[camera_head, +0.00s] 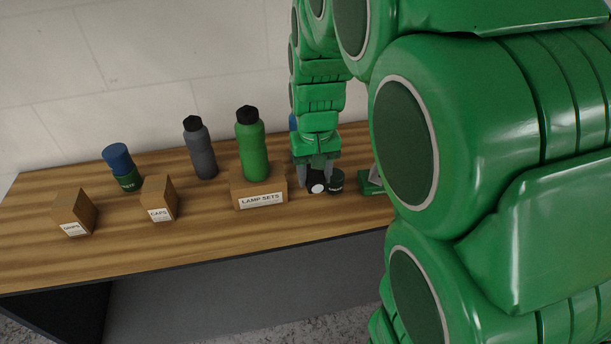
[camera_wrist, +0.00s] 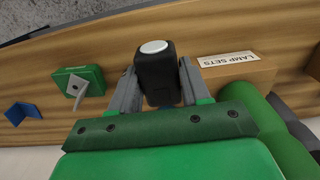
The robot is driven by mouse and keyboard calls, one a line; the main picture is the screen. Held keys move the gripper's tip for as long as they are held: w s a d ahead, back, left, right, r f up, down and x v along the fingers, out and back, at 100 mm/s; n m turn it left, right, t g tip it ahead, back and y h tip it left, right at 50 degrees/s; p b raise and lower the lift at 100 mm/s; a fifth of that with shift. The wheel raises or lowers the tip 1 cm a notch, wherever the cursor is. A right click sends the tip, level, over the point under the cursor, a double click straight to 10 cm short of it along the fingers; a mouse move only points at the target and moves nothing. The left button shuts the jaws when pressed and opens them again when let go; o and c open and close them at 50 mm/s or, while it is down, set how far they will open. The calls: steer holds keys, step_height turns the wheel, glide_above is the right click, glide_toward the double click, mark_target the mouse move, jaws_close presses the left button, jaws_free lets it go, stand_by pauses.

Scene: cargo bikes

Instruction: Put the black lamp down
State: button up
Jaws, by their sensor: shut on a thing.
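The black lamp (camera_wrist: 158,78) is a small dark block with rounded edges and a round white face. My gripper (camera_wrist: 157,68) is shut on it, with one grey finger on each side. In the head view my gripper (camera_head: 316,172) is low over the wooden bench, and the lamp (camera_head: 315,186) shows between and below the fingers with its white face toward the front. I cannot tell whether the lamp touches the bench top.
The LAMP SETS box (camera_head: 259,190) stands just left of my gripper, with a green bottle (camera_head: 252,150) by it. A grey bottle (camera_head: 202,150) and CAPS box (camera_head: 160,198) stand farther left. The front strip is clear.

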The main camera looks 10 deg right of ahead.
steer(key=w+f, duration=0.2)
steer(key=w, duration=0.1)
steer(key=w+f, duration=0.5)
steer(key=w, duration=0.2)
steer(key=shift+f, duration=0.2)
steer(key=shift+w+a+f, duration=0.1)
steer(key=shift+w+f, duration=0.45)
steer(key=shift+f, duration=1.6)
steer(key=shift+f, duration=0.1)
steer(key=o, duration=1.1)
